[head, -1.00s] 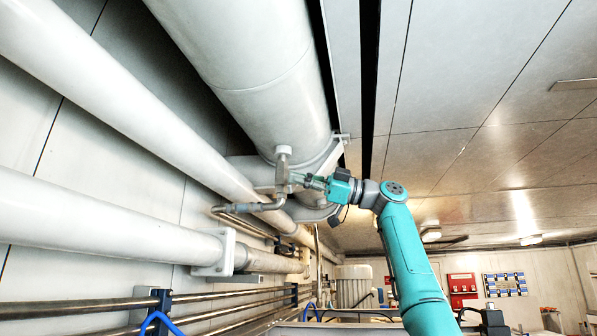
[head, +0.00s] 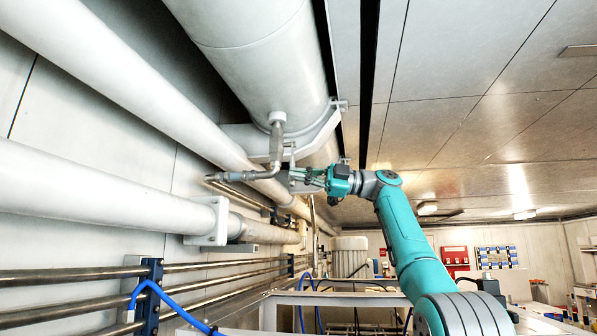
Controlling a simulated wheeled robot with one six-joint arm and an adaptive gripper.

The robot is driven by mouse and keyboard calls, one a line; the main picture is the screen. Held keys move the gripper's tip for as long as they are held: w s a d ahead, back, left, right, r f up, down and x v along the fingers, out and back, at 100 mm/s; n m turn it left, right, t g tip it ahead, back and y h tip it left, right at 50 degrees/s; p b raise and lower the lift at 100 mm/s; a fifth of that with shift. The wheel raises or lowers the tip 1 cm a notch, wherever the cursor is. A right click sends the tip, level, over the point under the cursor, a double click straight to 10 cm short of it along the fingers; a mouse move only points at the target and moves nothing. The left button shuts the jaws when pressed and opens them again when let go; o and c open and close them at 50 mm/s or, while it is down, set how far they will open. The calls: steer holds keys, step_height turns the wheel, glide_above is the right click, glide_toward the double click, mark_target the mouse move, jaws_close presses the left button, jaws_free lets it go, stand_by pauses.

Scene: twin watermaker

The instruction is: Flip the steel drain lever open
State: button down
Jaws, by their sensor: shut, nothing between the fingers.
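The steel drain valve (head: 277,150) hangs on a short stub under the large white cylinder, a little left of centre in the head view. A bent steel pipe runs left from its lower end. A thin steel piece beside the valve (head: 292,158), which looks like the drain lever, points roughly up and down. My gripper (head: 296,180) is shut and empty. Its fingertips are just right of and below the valve, close to the lever's lower end. I cannot tell whether they touch it.
The large white cylinder (head: 262,60) and its bracket (head: 318,135) are directly above. Long white pipes (head: 110,85) and steel rails (head: 70,275) run along the left wall. A metal frame (head: 330,300) with blue hoses is below. Open room lies to the right.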

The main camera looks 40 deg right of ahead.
steer(key=shift+w+d+f, duration=0.1)
steer(key=shift+w+d, duration=0.2)
steer(key=shift+d, duration=0.05)
steer(key=shift+w+d+f, duration=0.1)
steer(key=shift+d, duration=0.05)
stand_by(0.4)
